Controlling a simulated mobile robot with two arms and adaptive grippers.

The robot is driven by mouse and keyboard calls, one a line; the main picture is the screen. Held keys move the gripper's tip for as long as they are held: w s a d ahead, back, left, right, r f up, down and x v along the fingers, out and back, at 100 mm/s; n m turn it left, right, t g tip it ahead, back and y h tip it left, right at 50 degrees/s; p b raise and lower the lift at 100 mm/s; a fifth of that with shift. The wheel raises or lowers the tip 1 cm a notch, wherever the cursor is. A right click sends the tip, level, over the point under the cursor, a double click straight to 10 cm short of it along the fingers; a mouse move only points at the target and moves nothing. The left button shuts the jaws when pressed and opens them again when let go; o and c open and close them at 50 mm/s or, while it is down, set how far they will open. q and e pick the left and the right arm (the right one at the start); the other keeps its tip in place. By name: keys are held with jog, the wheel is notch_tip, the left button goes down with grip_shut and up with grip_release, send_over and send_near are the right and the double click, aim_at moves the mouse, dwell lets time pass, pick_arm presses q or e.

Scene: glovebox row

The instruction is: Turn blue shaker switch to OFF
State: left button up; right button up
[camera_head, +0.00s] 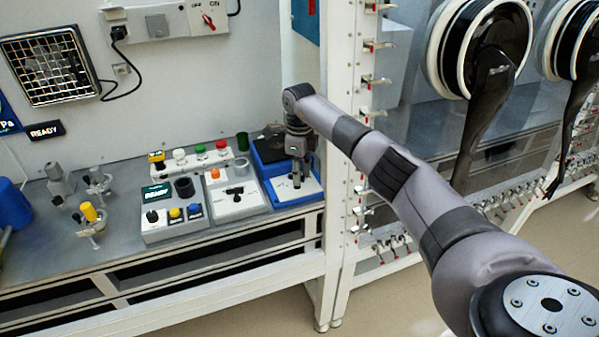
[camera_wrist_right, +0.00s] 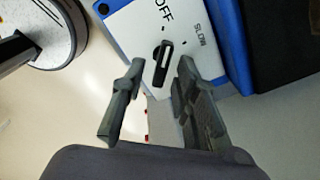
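The blue shaker (camera_head: 279,196) stands at the right end of the bench, with a white front panel and a dark top. Its black switch knob (camera_wrist_right: 162,63) shows in the right wrist view, with the words OFF and SLOW printed near it. The knob's bar lies roughly in line with the OFF label; I cannot tell which end is its pointer. My right gripper (camera_head: 297,176) is above the shaker's panel, pointing down. In the wrist view the right gripper (camera_wrist_right: 161,66) is open, a finger on each side of the knob, with gaps visible. My left gripper is out of view.
A grey box with a black switch (camera_head: 235,198) and a READY control box (camera_head: 160,215) stand left of the shaker. Coloured-cap items (camera_head: 200,150) are behind them. A white frame post (camera_head: 337,150) with red-tipped valves rises close on the right.

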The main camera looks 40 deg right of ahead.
grip_shut()
dwell(0.3)
